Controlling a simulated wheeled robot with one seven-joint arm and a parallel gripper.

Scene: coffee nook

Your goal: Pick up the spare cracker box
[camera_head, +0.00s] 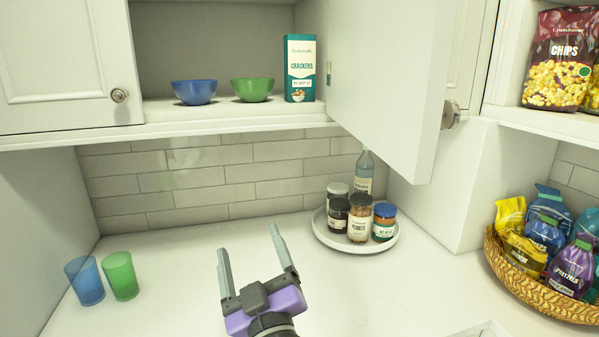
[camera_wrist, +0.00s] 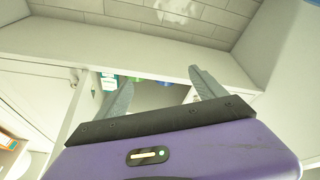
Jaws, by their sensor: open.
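A teal and white cracker box (camera_head: 300,69) stands upright on the cabinet's bottom shelf, to the right of a green bowl (camera_head: 252,89). It is the only cracker box I can see. My gripper (camera_head: 249,241) is open and empty, over the counter, below and in front of the shelf and well apart from the box. In the wrist view my gripper (camera_wrist: 160,80) has its two fingers spread toward the cabinet. That view is upside down. A small teal part of the box (camera_wrist: 109,82) shows beside the left finger, mostly hidden by the shelf edge and finger.
An open cabinet door (camera_head: 385,80) sticks out just right of the box. A blue bowl (camera_head: 194,91) sits left of the green one. Jars stand on a round tray (camera_head: 322,232). Two cups (camera_head: 121,277) stand at left; a snack basket (camera_head: 530,290) sits at right.

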